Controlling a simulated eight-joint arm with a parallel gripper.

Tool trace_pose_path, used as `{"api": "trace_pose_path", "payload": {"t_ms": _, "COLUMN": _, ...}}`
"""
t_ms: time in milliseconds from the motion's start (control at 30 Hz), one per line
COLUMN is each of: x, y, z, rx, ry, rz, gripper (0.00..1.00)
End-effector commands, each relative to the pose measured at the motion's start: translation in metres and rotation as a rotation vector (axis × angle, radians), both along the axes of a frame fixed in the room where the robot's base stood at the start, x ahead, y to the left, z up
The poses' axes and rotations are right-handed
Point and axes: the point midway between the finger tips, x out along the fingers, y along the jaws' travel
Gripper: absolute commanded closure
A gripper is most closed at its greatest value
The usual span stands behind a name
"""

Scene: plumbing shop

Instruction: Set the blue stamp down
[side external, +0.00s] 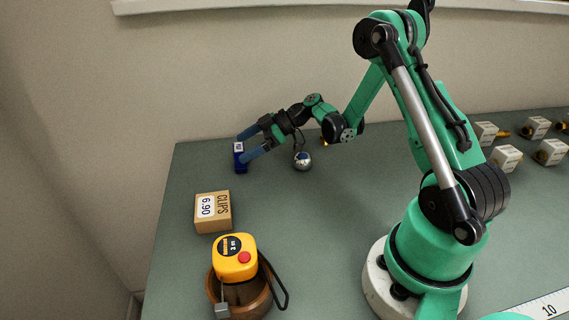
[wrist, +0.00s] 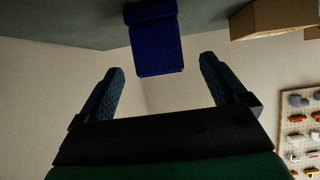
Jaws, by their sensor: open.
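The blue stamp (side external: 239,166) stands upright on the green table near its far left corner, with a small pale label near its top. It also shows in the wrist view (wrist: 156,45) as a dark blue block at the top middle. My gripper (side external: 243,149) is open, its two blue fingers reaching toward the stamp from the right. In the wrist view my gripper (wrist: 161,65) has its fingers wide apart, with a gap on each side of the stamp. The stamp's body lies mostly past the fingertips there.
A clips box (side external: 212,212) and a wooden bowl (side external: 262,303) with a yellow tape measure (side external: 235,258) stand toward the front left. A shiny ball (side external: 302,161) sits under my forearm. Several small white boxes (side external: 507,158) are at right. The table's left edge is near the stamp.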

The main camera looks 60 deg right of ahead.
Motion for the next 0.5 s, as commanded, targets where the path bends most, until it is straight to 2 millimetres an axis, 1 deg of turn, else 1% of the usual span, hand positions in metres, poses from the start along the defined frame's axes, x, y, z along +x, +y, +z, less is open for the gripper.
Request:
{"api": "trace_pose_path", "payload": {"t_ms": 100, "x": 0.014, "y": 0.015, "z": -0.011, "rx": 0.0, "ry": 0.0, "rz": 0.004, "gripper": 0.08}}
{"api": "trace_pose_path", "payload": {"t_ms": 200, "x": 0.022, "y": 0.023, "z": -0.017, "rx": 0.001, "ry": 0.001, "rz": 0.003, "gripper": 0.08}}
{"api": "trace_pose_path", "payload": {"t_ms": 333, "x": 0.027, "y": 0.027, "z": -0.021, "rx": 0.0, "ry": 0.0, "rz": 0.001, "gripper": 0.08}}
{"api": "trace_pose_path", "payload": {"t_ms": 500, "x": 0.027, "y": 0.027, "z": -0.02, "rx": 0.001, "ry": 0.001, "rz": 0.0, "gripper": 0.08}}
